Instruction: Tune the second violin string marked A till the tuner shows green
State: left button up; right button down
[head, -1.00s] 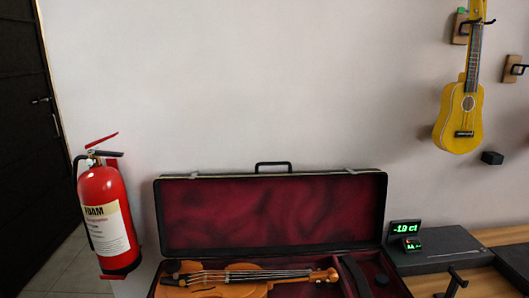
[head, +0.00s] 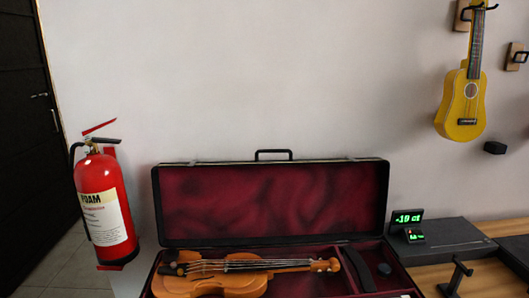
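The violin (head: 215,283) lies in its open case (head: 270,206), with its neck and scroll pointing right. Its pegs are at the scroll (head: 325,265), too small to tell which one is A. The tuner (head: 407,222) stands right of the case and reads about -1.0 ct in green digits. A smaller lit display (head: 414,236) sits at its foot, showing green with a bit of red. Neither of my grippers is in view.
A fire extinguisher (head: 103,207) hangs at the left by a dark door (head: 22,140). A yellow ukulele (head: 463,98) hangs on the wall at the right. A dark flat box (head: 452,240) and a small black stand (head: 456,278) are on the wooden surface right of the case.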

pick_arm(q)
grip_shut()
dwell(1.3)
